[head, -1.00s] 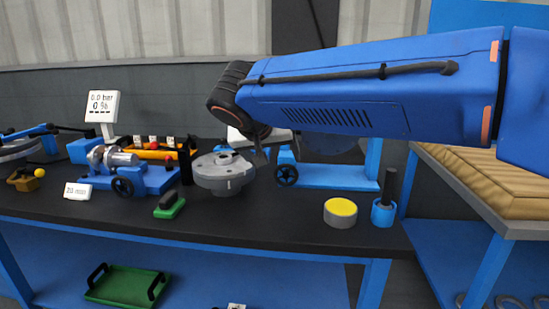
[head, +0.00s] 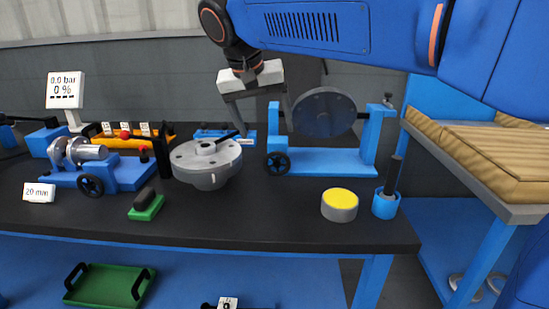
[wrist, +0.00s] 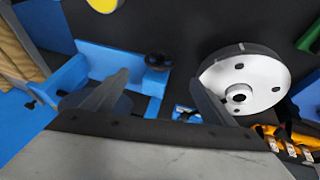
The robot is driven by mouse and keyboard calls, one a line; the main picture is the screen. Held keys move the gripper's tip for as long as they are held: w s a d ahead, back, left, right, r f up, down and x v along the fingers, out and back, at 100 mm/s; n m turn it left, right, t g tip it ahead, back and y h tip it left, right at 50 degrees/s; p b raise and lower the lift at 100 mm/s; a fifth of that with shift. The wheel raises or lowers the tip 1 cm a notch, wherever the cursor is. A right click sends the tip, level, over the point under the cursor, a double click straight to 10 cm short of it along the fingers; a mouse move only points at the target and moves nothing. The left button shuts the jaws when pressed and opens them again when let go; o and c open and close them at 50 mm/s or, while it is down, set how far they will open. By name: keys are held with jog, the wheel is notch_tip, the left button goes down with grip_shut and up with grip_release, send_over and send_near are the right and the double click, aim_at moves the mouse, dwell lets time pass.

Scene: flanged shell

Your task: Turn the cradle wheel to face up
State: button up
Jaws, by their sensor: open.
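The blue cradle (head: 325,165) stands on the bench right of centre. It carries a dark grey disc (head: 323,113) tilted up on edge, its broad face toward the head camera. The black cradle wheel (head: 278,163) sits at the cradle's front left and also shows in the wrist view (wrist: 158,61). My gripper (head: 265,128) is open and empty, fingers pointing down, above the cradle's left end. In the wrist view the wheel lies ahead of the gap between my fingers (wrist: 163,90), apart from both. The left finger partly hides the disc there.
A round grey flanged part (head: 207,162) stands close left of the cradle. A yellow-topped cylinder (head: 340,204) and a blue cup with a dark rod (head: 386,203) stand in front right. A green block (head: 146,205) lies front left. The bench front centre is clear.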

aim_at(275, 160)
jog(key=x, duration=1.3)
jog(key=c, duration=1)
